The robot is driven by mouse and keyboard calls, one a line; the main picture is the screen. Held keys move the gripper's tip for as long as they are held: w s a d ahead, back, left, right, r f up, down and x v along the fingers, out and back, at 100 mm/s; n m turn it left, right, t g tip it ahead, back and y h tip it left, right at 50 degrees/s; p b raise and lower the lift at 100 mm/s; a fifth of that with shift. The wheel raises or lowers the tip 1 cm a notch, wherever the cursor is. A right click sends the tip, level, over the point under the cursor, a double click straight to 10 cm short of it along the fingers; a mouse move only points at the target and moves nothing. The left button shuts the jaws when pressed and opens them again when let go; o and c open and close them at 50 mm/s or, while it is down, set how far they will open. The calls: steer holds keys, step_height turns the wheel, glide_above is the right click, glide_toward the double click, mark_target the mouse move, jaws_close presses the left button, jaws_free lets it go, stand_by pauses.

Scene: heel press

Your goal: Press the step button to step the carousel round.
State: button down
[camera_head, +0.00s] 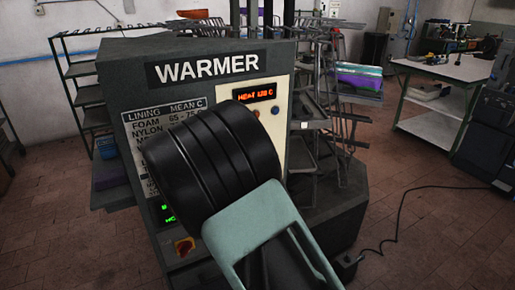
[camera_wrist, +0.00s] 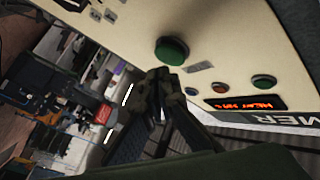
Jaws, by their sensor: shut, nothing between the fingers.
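The cream control panel (camera_wrist: 225,30) of the warmer fills the upper right of the wrist view. A large green button (camera_wrist: 172,50) stands out from it, with a small label beside it too blurred to read, so I cannot confirm it is the step button. My gripper (camera_wrist: 165,76) is shut and empty, its tips just below the green button in the picture; whether they touch it I cannot tell. In the head view my arm hides the gripper and much of the panel (camera_head: 281,92). Tiered metal trays (camera_head: 303,160), perhaps the carousel, stand right of the panel.
Smaller blue (camera_wrist: 190,91), red (camera_wrist: 219,89) and green (camera_wrist: 264,82) buttons sit near a lit red display (camera_wrist: 258,104). A red-and-yellow rotary switch (camera_head: 184,246) is low on the warmer (camera_head: 115,85). A workbench (camera_head: 455,68) and open floor lie right.

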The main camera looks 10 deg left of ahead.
steer(key=shift+s+d+b, duration=0.35)
steer(key=shift+s+d, duration=0.35)
steer(key=shift+s, duration=0.35)
steer(key=shift+s+d+b, duration=0.3)
steer(key=shift+s+d, duration=0.4)
steer(key=shift+s, duration=0.35)
steer(key=s+d+b, duration=0.2)
steer(key=s+d, duration=0.2)
steer(key=s, duration=0.1)
steer(key=shift+s, duration=0.4)
